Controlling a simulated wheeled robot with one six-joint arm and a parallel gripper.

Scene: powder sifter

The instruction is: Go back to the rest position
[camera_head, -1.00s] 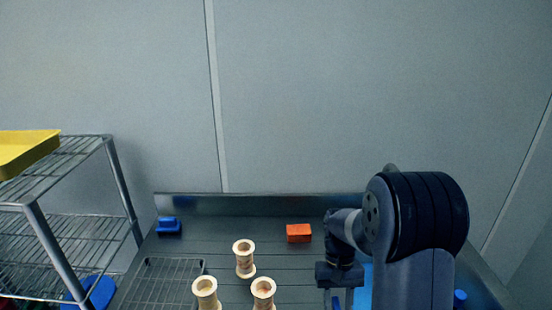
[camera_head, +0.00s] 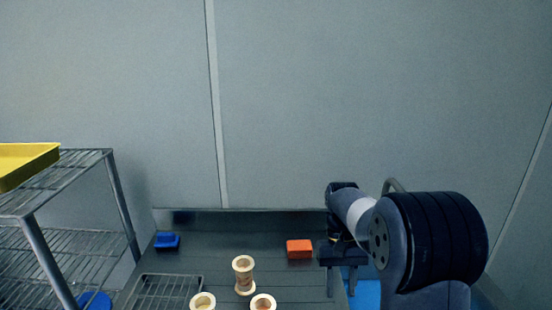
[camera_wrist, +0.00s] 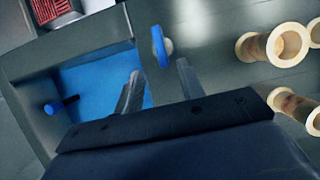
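My gripper (camera_head: 341,282) is above the right part of the dark table (camera_head: 220,228). In the wrist view my gripper (camera_wrist: 160,70) has its two fingers spread apart, with nothing held between them.
Several pale spools (camera_head: 244,275) stand mid-table. An orange block (camera_head: 299,249) lies near the gripper, a blue block (camera_head: 167,241) at the back left. A wire rack (camera_head: 165,290) lies front left. A metal shelf (camera_head: 118,200) with a yellow tray (camera_head: 28,160) stands left.

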